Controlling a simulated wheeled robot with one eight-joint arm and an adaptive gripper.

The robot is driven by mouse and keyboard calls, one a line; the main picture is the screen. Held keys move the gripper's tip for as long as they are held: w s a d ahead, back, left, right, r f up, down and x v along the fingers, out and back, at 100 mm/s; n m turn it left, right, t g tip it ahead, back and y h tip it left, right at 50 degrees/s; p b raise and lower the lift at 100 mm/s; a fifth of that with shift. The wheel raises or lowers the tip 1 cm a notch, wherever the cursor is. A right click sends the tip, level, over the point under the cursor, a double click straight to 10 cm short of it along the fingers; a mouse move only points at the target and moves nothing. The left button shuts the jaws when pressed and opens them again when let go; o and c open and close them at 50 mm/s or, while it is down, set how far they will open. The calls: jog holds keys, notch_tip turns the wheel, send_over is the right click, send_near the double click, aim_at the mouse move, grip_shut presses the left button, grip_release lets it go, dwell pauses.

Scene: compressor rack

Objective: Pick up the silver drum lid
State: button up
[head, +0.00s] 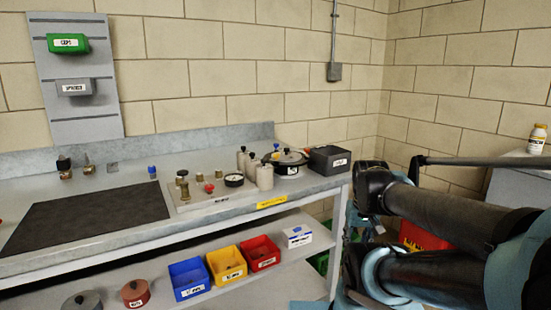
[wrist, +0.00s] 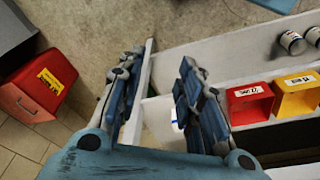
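A round pot-like drum (head: 290,170) with a black rim and label stands near the right end of the bench. A silver-grey lid (head: 284,157) with a dark knob sits on top of it; this looks like the silver drum lid. The lid cannot be made out in the wrist view. My gripper (wrist: 157,80) is open, with nothing between its two fingers. In the wrist view it hangs over the floor and a white shelf edge. In the head view my arm is at the right, apart from the lid, and the fingertips cannot be made out.
A dark grey box (head: 329,159) stands right of the drum, and pale cylinders (head: 264,176) stand left of it. A black mat (head: 90,216) lies clear on the bench.

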jog(key=shift+w, duration=0.15)
jog(key=shift+o, duration=1.4)
notch_tip(320, 180, up, 38)
jog(key=n+g, duration=0.2)
jog(key=n, duration=1.4)
send_over(287, 153)
jog(key=w, duration=0.1)
jog(key=f, duration=1.1)
jog(key=shift+w+a+f, duration=0.15)
jog(key=shift+w+f, duration=0.05)
jog(key=shift+f, duration=0.15)
jog(key=shift+s+f, duration=0.15)
jog(key=shift+f, duration=1.35)
jog(key=shift+s+f, duration=0.1)
jog(key=shift+f, duration=1.4)
